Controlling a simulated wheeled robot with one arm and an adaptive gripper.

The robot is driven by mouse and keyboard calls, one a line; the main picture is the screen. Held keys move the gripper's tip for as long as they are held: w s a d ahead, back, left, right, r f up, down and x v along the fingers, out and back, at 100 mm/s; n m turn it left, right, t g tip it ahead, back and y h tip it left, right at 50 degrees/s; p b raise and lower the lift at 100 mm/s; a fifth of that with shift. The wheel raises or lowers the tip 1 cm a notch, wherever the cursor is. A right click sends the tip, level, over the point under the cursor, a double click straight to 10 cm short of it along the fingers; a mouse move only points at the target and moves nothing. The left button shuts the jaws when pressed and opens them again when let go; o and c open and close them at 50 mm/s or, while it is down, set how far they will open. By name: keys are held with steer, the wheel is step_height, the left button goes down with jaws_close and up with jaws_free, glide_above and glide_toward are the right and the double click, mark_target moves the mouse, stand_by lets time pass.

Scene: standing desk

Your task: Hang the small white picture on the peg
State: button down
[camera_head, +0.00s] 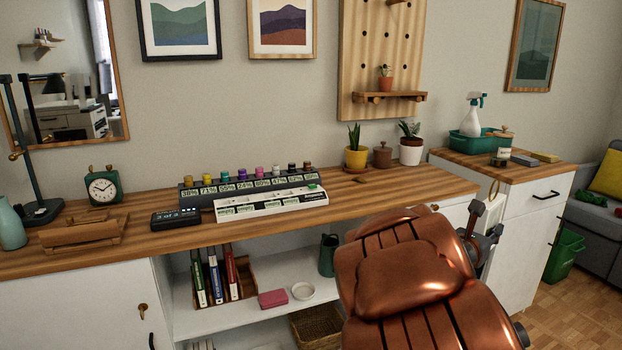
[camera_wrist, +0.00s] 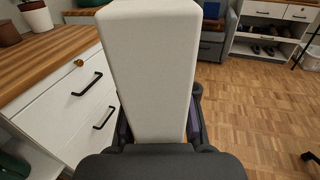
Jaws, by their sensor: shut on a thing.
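My gripper (camera_head: 482,232) is at the right of the desk, in front of the white cabinet, partly hidden by my copper-coloured arm. In the wrist view, my gripper (camera_wrist: 160,138) is shut on a long, plain off-white slab (camera_wrist: 150,65), which I take to be the small white picture. Its picture face cannot be made out. In the head view it blends into the white cabinet front. A wooden pegboard (camera_head: 352,60) hangs on the wall, up and left of my gripper. A wooden peg (camera_head: 397,2) sticks out near its top, cut by the frame edge.
The pegboard has a small shelf (camera_head: 405,96) with a potted plant (camera_head: 385,83). Potted plants (camera_head: 411,152) stand on the wooden desk (camera_head: 290,215) below. A green tray (camera_head: 462,146) with a spray bottle (camera_head: 474,115) sits on the right cabinet. Open floor (camera_wrist: 255,125) lies right of the held slab.

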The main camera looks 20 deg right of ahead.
steer(key=w+a+f+n+t+y, duration=0.2)
steer(key=w+a+f+n+t, duration=0.15)
steer(key=w+a, duration=0.6)
steer(key=w+a+f+n+t+y, duration=0.2)
steer(key=w+a+y, duration=0.15)
steer(key=a, duration=0.65)
steer(key=w+a+f+n+t+y, duration=0.2)
steer(key=w+a+n+t+y, duration=0.15)
steer(key=a, duration=0.75)
steer(key=w+a+f+n+t+y, duration=0.1)
steer(key=w+a+f+t+y, duration=0.2)
steer(key=a, duration=0.7)
step_height(320, 180, up, 29)
steer(key=g+p, duration=0.1)
steer(key=p, duration=2.7)
steer(key=shift+w, duration=0.3)
steer(key=shift+f, duration=0.15)
steer(key=shift+d, duration=0.2)
